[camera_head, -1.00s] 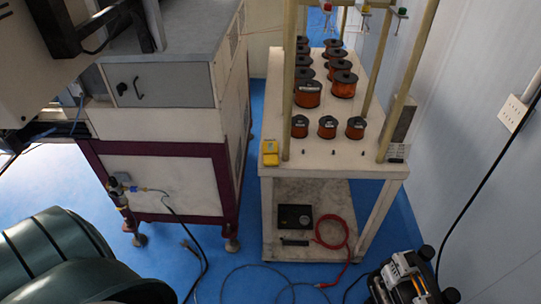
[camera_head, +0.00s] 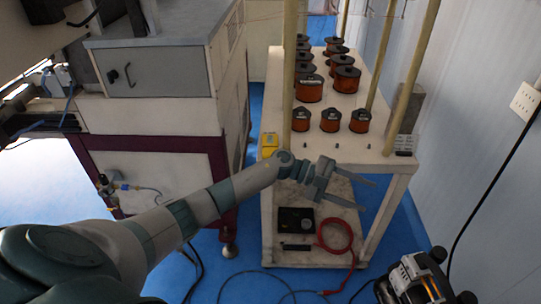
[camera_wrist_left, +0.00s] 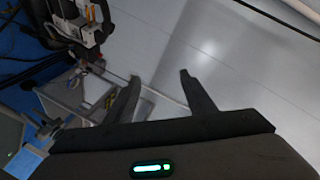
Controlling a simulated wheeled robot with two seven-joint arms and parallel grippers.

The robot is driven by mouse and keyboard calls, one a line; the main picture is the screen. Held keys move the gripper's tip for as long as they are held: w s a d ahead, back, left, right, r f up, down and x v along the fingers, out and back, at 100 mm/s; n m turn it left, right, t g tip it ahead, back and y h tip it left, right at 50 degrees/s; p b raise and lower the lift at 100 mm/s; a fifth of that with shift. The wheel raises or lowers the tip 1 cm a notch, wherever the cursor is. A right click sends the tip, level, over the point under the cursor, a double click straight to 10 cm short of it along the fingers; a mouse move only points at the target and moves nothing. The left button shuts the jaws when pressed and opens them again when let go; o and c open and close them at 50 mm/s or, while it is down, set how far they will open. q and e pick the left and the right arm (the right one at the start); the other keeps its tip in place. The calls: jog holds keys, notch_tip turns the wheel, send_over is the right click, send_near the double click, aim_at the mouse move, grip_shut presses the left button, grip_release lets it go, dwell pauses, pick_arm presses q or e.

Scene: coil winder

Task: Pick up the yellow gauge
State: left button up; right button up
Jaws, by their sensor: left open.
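The yellow gauge (camera_head: 269,141) is a small yellow block on the front left corner of the white rack's top (camera_head: 310,149), beside a pale upright post. My left gripper (camera_head: 368,195) is open and empty, with its fingers pointing right in front of the rack. It is to the right of the gauge and lower in the picture, apart from it. In the left wrist view my open fingers (camera_wrist_left: 160,75) have nothing between them, and I cannot make out the gauge there. My right gripper is not in view.
Several copper wire spools (camera_head: 330,119) stand on the rack top behind posts. The lower shelf holds a black box (camera_head: 295,220) and a red cable (camera_head: 334,236). A grey cabinet (camera_head: 150,80) stands left, a black-and-white device (camera_head: 418,278) lower right, a wall (camera_head: 480,150) at right.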

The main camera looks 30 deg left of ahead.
pick_arm(q)
jog(key=s+a+r+m+y+b, duration=0.1)
jog(key=a+r+y+b, duration=0.1)
jog(key=a+r+y, duration=0.3)
jog(key=s+a+r+y+b, duration=0.2)
jog(key=a+r+y, duration=0.3)
jog(key=a, duration=0.7)
jog(key=s+a+r+m+y+b, duration=0.1)
jog(key=a+r+y+b, duration=0.2)
jog(key=a+r+y, duration=0.3)
jog(key=a+y, duration=0.2)
jog(key=a, duration=0.1)
jog(key=shift+s+a+m, duration=0.15)
jog(key=shift+a+m, duration=0.15)
jog(key=shift+a, duration=0.05)
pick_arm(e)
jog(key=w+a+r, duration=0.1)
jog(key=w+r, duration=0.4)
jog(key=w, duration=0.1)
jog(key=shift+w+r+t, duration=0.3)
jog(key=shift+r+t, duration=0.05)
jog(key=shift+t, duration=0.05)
pick_arm(q)
jog(key=shift+b, duration=0.3)
jog(key=x, duration=1.2)
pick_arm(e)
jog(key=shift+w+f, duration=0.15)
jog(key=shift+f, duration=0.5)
